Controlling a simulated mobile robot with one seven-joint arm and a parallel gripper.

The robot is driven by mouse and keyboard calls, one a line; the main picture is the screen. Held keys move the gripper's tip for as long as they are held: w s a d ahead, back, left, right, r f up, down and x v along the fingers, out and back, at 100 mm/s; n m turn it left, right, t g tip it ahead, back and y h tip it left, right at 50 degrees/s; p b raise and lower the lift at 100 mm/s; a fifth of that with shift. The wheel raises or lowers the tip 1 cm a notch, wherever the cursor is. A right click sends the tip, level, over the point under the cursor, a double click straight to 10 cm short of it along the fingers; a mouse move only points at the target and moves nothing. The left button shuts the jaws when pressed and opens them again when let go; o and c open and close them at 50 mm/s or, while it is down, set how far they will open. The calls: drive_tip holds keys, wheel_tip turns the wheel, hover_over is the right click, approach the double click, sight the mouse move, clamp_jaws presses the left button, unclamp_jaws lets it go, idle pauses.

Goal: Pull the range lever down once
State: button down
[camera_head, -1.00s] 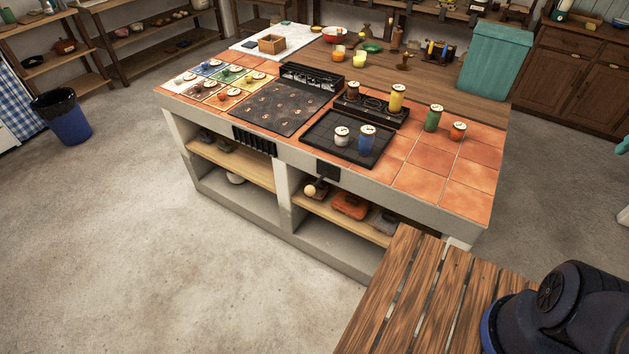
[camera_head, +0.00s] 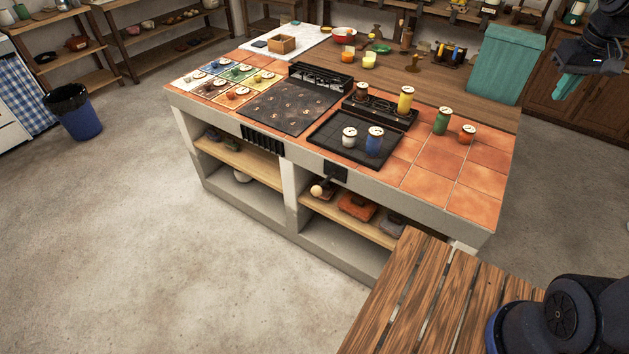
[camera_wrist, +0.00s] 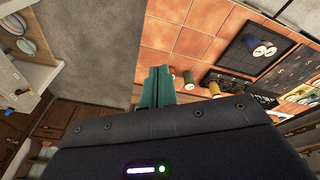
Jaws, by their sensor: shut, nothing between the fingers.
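The range lever is a short arm with a pale round knob (camera_head: 317,190). It juts out from a black plate (camera_head: 335,172) on the front edge of the tiled island, and its knob sits lower than the plate. My gripper (camera_head: 570,88) has teal fingers and hangs at the upper right of the head view, in the air, well apart from the lever. The fingers are together and empty; they also show in the wrist view (camera_wrist: 158,84). I cannot make out the lever in the wrist view.
The island's tiled top (camera_head: 470,178) bears a black tray (camera_head: 335,145) with two jars, a dark hob plate (camera_head: 290,108) and several other jars. A slatted wooden table (camera_head: 420,290) stands close in front, at the island's right end. Open floor (camera_head: 150,250) lies at the left.

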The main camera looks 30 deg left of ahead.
drive_tip(key=w+a+f+n+g, duration=0.1)
drive_tip(key=w+a+f+n, duration=0.1)
drive_tip(key=a, duration=0.6)
drive_tip(key=w+a+f+n, duration=0.1)
drive_tip(key=a+f, duration=0.1)
drive_tip(key=a, duration=0.5)
drive_tip(key=n+h, duration=0.3)
drive_tip(key=n, duration=0.6)
hover_over(316, 187)
drive_tip(key=s+a, duration=0.1)
drive_tip(key=a, duration=0.3)
wheel_tip(316, 187, down, 25)
drive_tip(key=shift+d+f+g, duration=0.2)
drive_tip(key=shift+g, duration=0.1)
drive_tip(key=x, duration=1.4)
drive_tip(key=shift+s+f, duration=0.1)
drive_tip(key=shift+f, duration=0.05)
